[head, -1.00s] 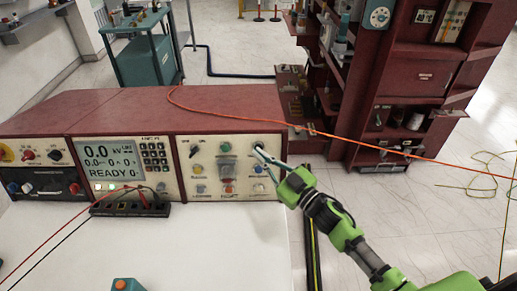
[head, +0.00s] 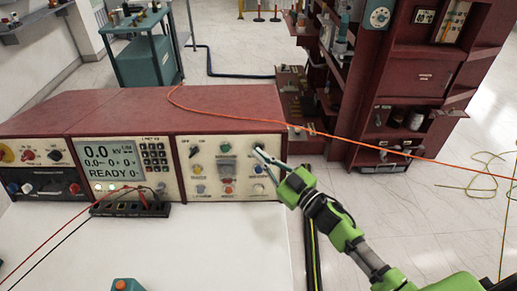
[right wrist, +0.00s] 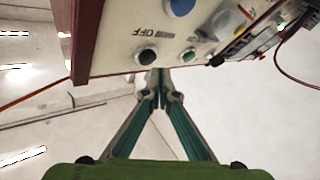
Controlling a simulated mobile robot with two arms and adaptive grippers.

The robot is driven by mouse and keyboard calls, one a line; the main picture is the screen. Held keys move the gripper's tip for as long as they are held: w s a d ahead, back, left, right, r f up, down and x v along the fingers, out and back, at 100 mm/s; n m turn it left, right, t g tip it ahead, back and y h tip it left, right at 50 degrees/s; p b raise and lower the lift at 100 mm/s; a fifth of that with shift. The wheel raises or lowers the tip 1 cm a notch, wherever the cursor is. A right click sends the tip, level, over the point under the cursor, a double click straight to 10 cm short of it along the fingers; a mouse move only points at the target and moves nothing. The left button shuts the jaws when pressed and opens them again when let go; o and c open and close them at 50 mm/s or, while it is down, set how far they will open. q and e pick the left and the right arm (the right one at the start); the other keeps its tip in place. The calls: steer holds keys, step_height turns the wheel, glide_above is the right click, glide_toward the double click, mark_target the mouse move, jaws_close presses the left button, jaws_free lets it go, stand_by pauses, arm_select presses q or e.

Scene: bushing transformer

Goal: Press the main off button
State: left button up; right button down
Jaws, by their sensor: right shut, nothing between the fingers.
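The control panel (head: 212,178) on the red console has several coloured buttons and switches. A black round button (right wrist: 147,57) with an "OFF" label beside it shows in the right wrist view, at the panel's edge. My right gripper (head: 259,152) is shut and empty, its fingertips at the upper right part of the panel. In the right wrist view the fingertips (right wrist: 156,88) are right by the black button. I cannot tell whether they touch it. In the head view the fingertips partly hide that spot.
A display (head: 110,158) reading "READY" is left of the panel. A black terminal strip (head: 130,209) with red and black leads lies before it on the white top (head: 200,250). An orange cable (head: 350,137) runs behind my arm, near the red cabinet (head: 425,75).

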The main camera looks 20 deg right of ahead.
steer(key=shift+w, duration=0.1)
steer(key=shift+w+d, duration=0.1)
steer(key=shift+w, duration=0.2)
steer(key=shift+w+d+f, duration=0.15)
steer(key=shift+w, duration=0.3)
stand_by(0.6)
steer(key=shift+s, duration=0.15)
stand_by(0.3)
steer(key=shift+s+a+r+p, duration=0.1)
steer(key=shift+s+a+p, duration=0.05)
steer(key=shift+s, duration=0.2)
steer(key=shift+s+a+r+p, duration=0.1)
steer(key=shift+s+p, duration=0.05)
steer(key=shift+s, duration=0.2)
steer(key=shift+s+a+r+p, duration=0.2)
steer(key=shift+s+p, duration=0.25)
steer(key=shift+s, duration=0.35)
steer(key=shift+s+a+r+p, duration=0.15)
steer(key=shift+s+a+p, duration=0.1)
steer(key=shift+s+p, duration=0.4)
steer(key=shift+s+a+r+p, duration=0.2)
steer(key=shift+s+p, duration=0.1)
steer(key=shift+s, duration=0.6)
